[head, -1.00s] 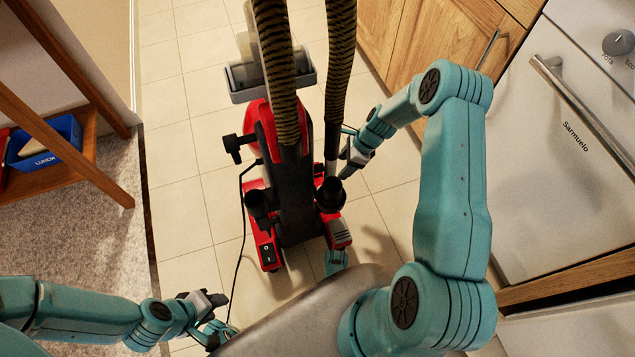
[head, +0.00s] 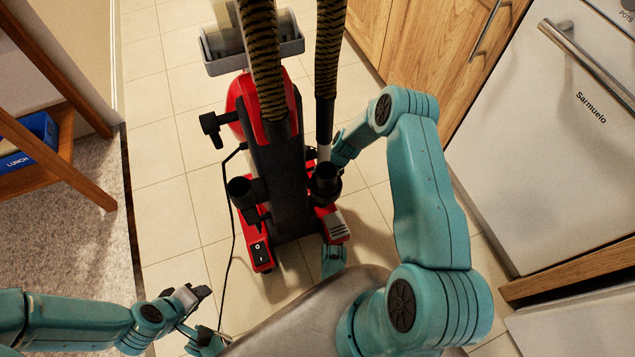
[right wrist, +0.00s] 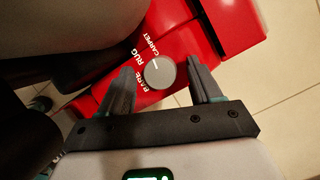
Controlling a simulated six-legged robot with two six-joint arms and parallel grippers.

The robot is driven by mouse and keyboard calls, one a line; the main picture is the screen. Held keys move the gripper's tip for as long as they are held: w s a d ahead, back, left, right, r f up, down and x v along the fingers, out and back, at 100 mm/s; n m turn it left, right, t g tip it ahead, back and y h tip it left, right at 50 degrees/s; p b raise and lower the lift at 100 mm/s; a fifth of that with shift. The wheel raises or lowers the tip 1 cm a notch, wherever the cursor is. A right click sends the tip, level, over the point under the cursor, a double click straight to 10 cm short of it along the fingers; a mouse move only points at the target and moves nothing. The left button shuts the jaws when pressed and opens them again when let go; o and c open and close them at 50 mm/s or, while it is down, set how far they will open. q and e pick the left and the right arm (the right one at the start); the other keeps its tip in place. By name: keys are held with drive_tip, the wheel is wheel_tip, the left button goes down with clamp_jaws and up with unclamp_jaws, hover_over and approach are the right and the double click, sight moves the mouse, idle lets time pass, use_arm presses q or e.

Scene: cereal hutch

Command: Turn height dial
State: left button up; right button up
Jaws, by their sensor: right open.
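The red and black vacuum cleaner (head: 282,160) stands upright on the tiles in the head view. The height dial (right wrist: 160,73) is a round grey knob with a white mark on its red housing in the right wrist view. The labels BARE, RUG and CARPET curve beside it, and the mark points up toward the CARPET end. My right gripper (right wrist: 160,67) is open, its fingers on either side of the dial with visible gaps. In the head view the vacuum hides its fingers. My left gripper (head: 195,298) is low at the left, away from the vacuum.
A black cord (head: 232,215) hangs down the vacuum's left side. Striped hoses (head: 262,60) rise above it. Wooden cabinets (head: 420,60) and a white appliance (head: 560,150) stand at right. A wooden shelf (head: 70,165) with a blue lunch box (head: 38,128) is at left.

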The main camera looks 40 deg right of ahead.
drive_tip(key=c, duration=1)
drive_tip(key=n+g, duration=0.1)
drive_tip(key=n, duration=0.2)
drive_tip(key=shift+w, duration=0.1)
drive_tip(key=shift+c, duration=0.2)
drive_tip(key=o, duration=1)
drive_tip(key=shift+o, duration=0.2)
